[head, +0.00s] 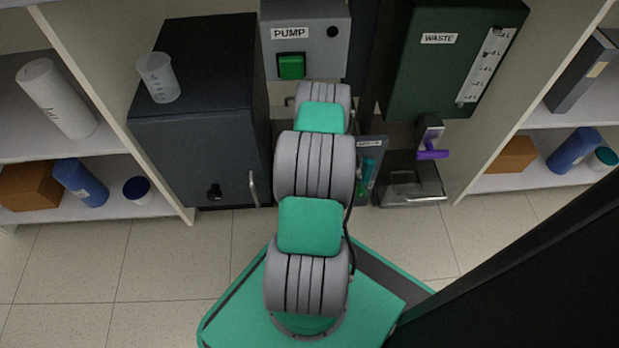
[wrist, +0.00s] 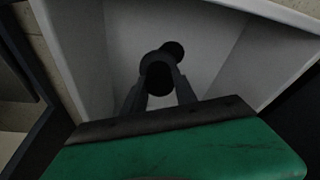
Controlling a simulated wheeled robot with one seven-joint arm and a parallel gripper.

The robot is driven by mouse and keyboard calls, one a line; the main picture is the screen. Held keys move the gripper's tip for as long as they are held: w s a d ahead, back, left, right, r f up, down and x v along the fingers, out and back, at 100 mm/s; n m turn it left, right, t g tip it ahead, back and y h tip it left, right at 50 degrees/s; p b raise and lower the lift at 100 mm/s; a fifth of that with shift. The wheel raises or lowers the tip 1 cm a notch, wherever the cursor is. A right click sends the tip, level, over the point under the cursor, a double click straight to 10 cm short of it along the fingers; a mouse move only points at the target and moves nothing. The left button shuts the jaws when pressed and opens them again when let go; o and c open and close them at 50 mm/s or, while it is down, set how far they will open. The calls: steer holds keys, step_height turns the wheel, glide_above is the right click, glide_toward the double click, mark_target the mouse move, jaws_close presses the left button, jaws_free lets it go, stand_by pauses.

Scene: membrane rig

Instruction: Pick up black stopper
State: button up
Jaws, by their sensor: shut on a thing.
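The black stopper (wrist: 158,74) shows in the wrist view as a dark round piece with a second dark round part just behind it, up and to the right. My gripper (wrist: 159,84) has its two fingers closed in on the stopper from both sides and is shut on it. The fingertips and the stopper are dark, so their exact contact is hard to make out. In the head view my own arm hides the gripper and the stopper.
A pale, walled recess (wrist: 215,40) lies around and behind the stopper. In the head view are a dark cabinet (head: 195,150) with a beaker (head: 158,78) on top, a pump box (head: 330,50), a waste tank (head: 440,75) with a purple valve handle (head: 432,155), and side shelves.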

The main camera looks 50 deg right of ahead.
jaws_close()
steer(key=shift+r, duration=0.1)
steer(key=shift+r, duration=0.3)
step_height(320, 180, up, 3)
steer(key=shift+f+p, duration=0.1)
steer(key=shift+p, duration=0.9)
steer(key=s+a+r+p, duration=0.8)
steer(key=s+r, duration=0.1)
steer(key=s, duration=0.2)
steer(key=shift+s+r, duration=0.2)
steer(key=shift+s, duration=0.1)
